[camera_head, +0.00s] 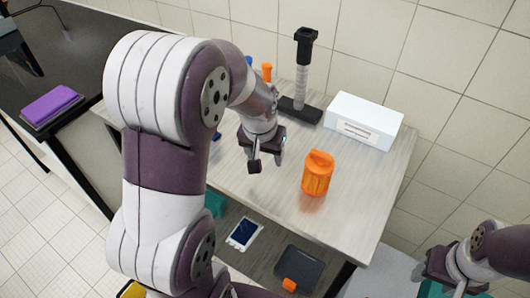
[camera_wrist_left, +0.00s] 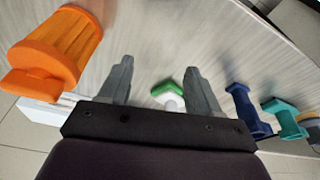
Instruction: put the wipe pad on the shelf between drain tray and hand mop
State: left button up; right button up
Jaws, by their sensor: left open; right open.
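My left gripper (camera_head: 265,164) is open and empty above the wooden table top, left of the orange container. In the left wrist view its spread fingers (camera_wrist_left: 158,70) show, with a small green and white object (camera_wrist_left: 168,95) in the gap beyond, not held. I cannot tell for sure which item is the wipe pad; a flat blue and white piece (camera_head: 243,233) lies on the lower level. A dark grey tray (camera_head: 303,258), perhaps the drain tray, lies there too, with an orange item on it. No hand mop is clearly identifiable. My right gripper (camera_head: 432,272) is open and empty at lower right.
On the table top (camera_head: 345,220) stand an orange container (camera_head: 318,175), a white box (camera_head: 363,121) and a black-based stand (camera_head: 302,85). Blue (camera_wrist_left: 245,108) and teal (camera_wrist_left: 285,118) items show in the left wrist view. A purple block (camera_head: 51,105) lies on the black counter.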

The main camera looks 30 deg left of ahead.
pick_arm(q)
jog(key=w+a+r+n+t+y, duration=0.1)
jog(key=w+a+r, duration=0.25)
jog(key=w, duration=0.25)
jog(key=w+a+r+n+t, duration=0.1)
jog(key=w+a+r, duration=0.25)
jog(key=w, duration=0.25)
jog(key=shift+g, duration=0.3)
jog(key=x, duration=0.4)
jog(key=s+x, duration=0.1)
jog(key=x, duration=0.2)
jog(key=p+x, duration=0.1)
jog(key=x, duration=0.3)
jog(key=shift+d+f, duration=0.25)
jog(key=shift+f, duration=0.45)
jog(key=c, duration=0.7)
grip_shut()
